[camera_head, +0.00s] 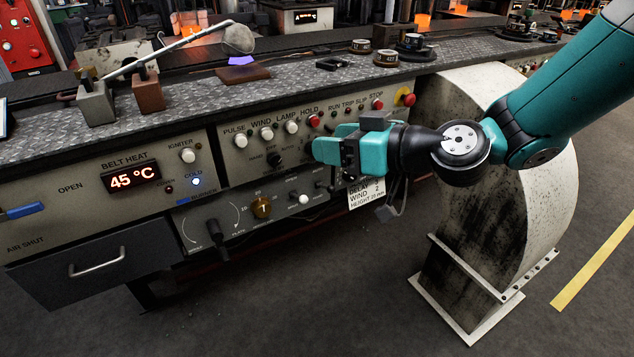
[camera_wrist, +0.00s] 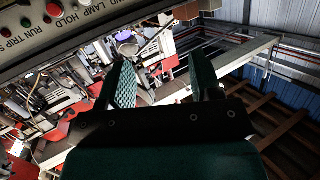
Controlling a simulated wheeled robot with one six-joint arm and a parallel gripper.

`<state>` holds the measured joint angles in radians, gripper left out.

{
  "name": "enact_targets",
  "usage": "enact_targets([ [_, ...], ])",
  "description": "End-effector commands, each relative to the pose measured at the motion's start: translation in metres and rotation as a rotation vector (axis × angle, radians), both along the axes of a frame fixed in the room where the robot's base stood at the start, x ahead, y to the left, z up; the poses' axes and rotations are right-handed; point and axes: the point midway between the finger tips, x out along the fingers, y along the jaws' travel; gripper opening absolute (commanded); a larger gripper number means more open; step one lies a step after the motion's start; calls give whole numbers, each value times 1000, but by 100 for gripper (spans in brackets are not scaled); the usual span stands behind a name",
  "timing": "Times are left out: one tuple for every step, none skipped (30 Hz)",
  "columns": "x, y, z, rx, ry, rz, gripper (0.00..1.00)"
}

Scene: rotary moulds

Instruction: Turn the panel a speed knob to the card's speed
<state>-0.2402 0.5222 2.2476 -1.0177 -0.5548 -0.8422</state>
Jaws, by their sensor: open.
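The control panel (camera_head: 240,160) fills the front of the bench in the head view. A black selector (camera_head: 275,159) sits above. I cannot read which control is marked speed. A white card (camera_head: 366,192) hangs below my gripper; "DELAY", "WIND 2" and a height line show, and its upper part is hidden. My gripper (camera_head: 330,143) is in front of the panel's right part, hiding some of it. In the wrist view my gripper (camera_wrist: 163,80) is open, with nothing between its fingers.
A belt heat display (camera_head: 131,178) reads 45 °C. A drawer with a handle (camera_head: 97,265) is lower left. The floor (camera_head: 330,310) before the bench is clear.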

Motion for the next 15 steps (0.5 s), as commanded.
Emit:
enact_targets([
  [21,-2,-54,40,-44,-69,59],
  [32,-4,-68,61,-75,-113,59],
  [46,-8,-87,82,-112,-172,59],
  [54,-12,-100,92,-136,-215,59],
  [62,-16,-112,99,-155,-256,59],
  [71,-23,-126,104,-178,-308,59],
  [76,-27,-136,104,-191,-342,59],
  [80,-31,-143,105,-202,-371,59],
  [85,-35,-152,103,-213,-405,59],
  [87,-38,-156,102,-219,-425,59],
  [89,-40,-159,101,-224,-440,59],
  [92,-41,-162,98,-229,-456,59],
  [93,-42,-162,97,-232,-462,59],
  [95,-42,-162,97,-234,-466,59],
  [97,-40,-160,97,-236,-469,59],
])
